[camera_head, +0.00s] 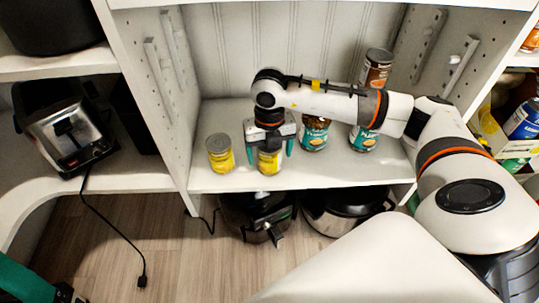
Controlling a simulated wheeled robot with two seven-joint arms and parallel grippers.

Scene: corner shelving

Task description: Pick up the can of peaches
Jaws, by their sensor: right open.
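My right gripper (269,150) points down over a yellow can (270,163) at the front of the middle shelf. Its green fingers are apart, one on each side of the can, and it looks open. I cannot tell whether the fingers touch the can. A similar yellow can (220,154) stands upright to the left, apart from the gripper. The labels are too small to read, so I cannot tell for sure which can holds peaches. A green and dark part (24,284) at the lower left edge looks like part of my left gripper; its jaws cannot be made out.
Two teal-labelled cans (314,134) stand right of the gripper, below my right arm. A brown-labelled can (376,68) is behind the arm. A toaster (68,128) is on the left shelf. The shelf's back left is clear.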

